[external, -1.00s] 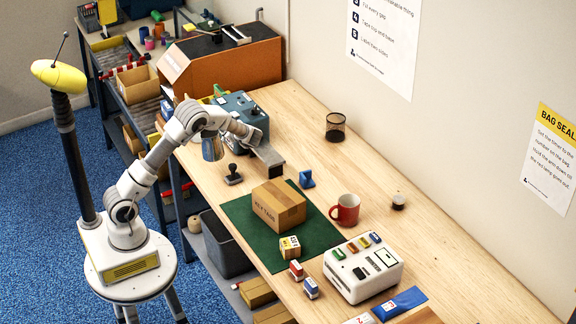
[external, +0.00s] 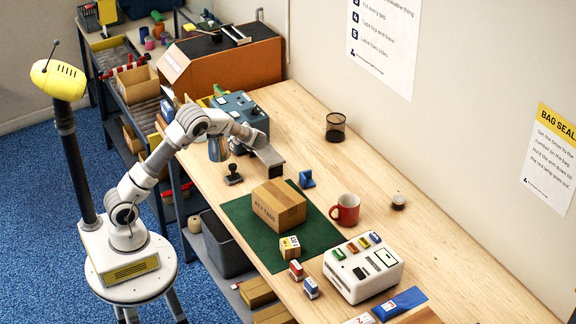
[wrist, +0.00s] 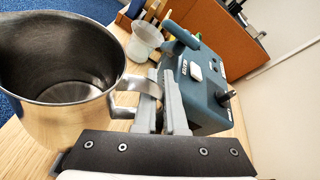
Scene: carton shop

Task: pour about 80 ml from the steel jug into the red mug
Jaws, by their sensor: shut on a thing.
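The steel jug (external: 218,149) is at the left edge of the workbench, roughly upright. In the wrist view the jug (wrist: 62,90) fills the left side, its open mouth showing a dark inside; I cannot tell the liquid level. My gripper (wrist: 163,100) is shut on the jug's handle. The red mug (external: 346,209) stands upright on the bench, well to the right of my gripper and apart from the jug. The mug's inside is hard to make out.
A cardboard box (external: 279,205) on a green mat (external: 240,215) and a black-handled stamp (external: 233,174) lie between jug and mug. A small blue object (external: 306,179) is near the box. A blue-grey machine (wrist: 205,85) is beside my gripper. A white device (external: 362,270) sits in front of the mug.

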